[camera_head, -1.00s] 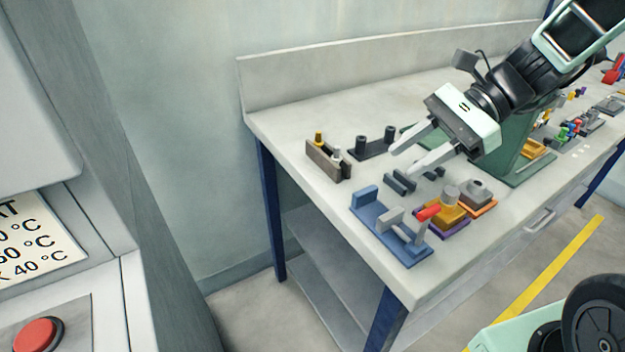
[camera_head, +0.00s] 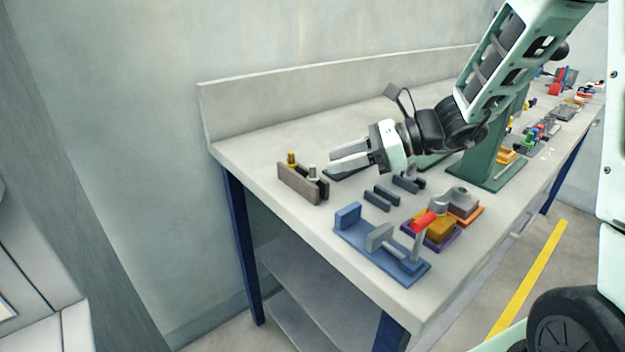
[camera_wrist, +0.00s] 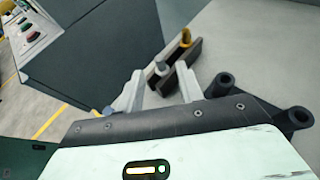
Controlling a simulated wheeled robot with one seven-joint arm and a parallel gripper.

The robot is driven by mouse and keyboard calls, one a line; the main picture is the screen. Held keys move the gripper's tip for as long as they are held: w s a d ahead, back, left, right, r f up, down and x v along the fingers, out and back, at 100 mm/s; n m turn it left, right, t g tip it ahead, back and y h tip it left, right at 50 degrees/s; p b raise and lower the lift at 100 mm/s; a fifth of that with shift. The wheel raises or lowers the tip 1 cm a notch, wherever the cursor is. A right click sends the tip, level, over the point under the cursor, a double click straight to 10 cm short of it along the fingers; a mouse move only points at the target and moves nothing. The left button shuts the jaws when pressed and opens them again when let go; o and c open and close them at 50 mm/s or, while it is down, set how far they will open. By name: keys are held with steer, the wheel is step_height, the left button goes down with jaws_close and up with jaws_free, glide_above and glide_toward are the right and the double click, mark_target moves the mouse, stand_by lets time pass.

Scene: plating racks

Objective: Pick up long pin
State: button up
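A brown rack (camera_head: 297,184) stands near the far-left end of the table. It holds a pin with a yellow top (camera_head: 291,159) and a pin with a grey top (camera_head: 312,172), both upright. I cannot tell which is the long pin. My gripper (camera_head: 331,161) is open and empty, above and to the right of the rack, fingers pointing left. In the wrist view the grey-topped pin (camera_wrist: 161,68) appears between the open fingers, beyond their tips, and the yellow-topped pin (camera_wrist: 185,38) lies farther off.
A dark block with two posts (camera_wrist: 262,102) is close beside my gripper; in the head view it is mostly hidden. Small dark bars (camera_head: 381,198), a blue fixture (camera_head: 380,250) and an orange block (camera_head: 441,229) stand nearer the front edge. A green stand (camera_head: 487,155) is to the right.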

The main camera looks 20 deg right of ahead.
mark_target(313, 165)
steer(key=shift+x, duration=3.05)
steer(key=shift+c, duration=0.4)
jaws_close()
